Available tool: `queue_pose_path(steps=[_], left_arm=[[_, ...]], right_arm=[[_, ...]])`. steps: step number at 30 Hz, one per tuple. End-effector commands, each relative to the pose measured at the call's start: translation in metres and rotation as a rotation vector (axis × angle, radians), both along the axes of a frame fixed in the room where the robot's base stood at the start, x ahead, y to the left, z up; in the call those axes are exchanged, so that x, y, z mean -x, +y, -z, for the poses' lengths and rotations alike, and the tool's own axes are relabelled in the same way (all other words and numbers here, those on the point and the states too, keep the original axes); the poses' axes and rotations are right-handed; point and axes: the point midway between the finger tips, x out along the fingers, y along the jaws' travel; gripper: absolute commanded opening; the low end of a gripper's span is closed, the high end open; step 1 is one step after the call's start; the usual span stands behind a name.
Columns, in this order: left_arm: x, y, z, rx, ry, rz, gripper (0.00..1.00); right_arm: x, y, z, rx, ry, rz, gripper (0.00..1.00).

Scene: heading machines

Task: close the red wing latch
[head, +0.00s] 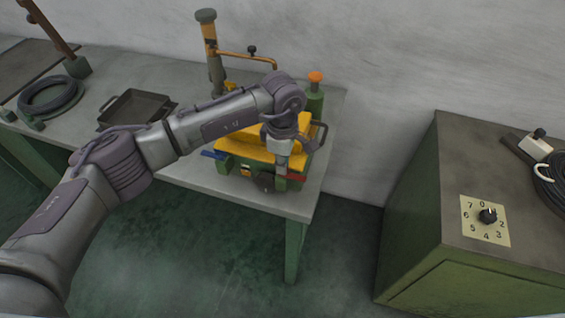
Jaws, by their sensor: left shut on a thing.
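The red wing latch (296,177) is a small red piece low on the front right of a green and yellow machine (240,150) on the bench. My left arm reaches across from the left, and its gripper (280,173) points down at the machine's front, shut on the red wing latch. The gripper hides part of the latch, so its exact angle is hard to tell. A blue wing latch (212,154) sticks out at the machine's left side. My right gripper is not in view.
The grey bench (200,178) also holds a dark tray (135,108) and a coiled black hose (50,96). A green cabinet (425,215) with a numbered dial (487,215) stands right, across a floor gap.

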Motion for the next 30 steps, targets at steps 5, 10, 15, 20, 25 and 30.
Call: queue_pose_path(steps=[5,10,15,20,25,30], left_arm=[[0.000,0.000,0.002,-0.001,0.000,-0.026,0.00],[0.000,0.001,0.004,-0.002,-0.002,-0.099,0.00],[-0.001,0.001,0.005,0.000,-0.002,-0.225,0.00],[-0.001,0.001,0.006,-0.001,-0.002,-0.374,0.00],[0.000,0.001,0.006,0.000,-0.002,-0.535,0.00],[0.000,0.001,0.006,-0.001,-0.001,-0.697,0.00]], right_arm=[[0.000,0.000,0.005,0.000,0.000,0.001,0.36],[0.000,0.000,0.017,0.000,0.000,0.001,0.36],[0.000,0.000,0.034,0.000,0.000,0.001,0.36],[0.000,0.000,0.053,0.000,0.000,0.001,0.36],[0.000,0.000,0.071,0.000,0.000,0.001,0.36],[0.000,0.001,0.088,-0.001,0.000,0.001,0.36]])
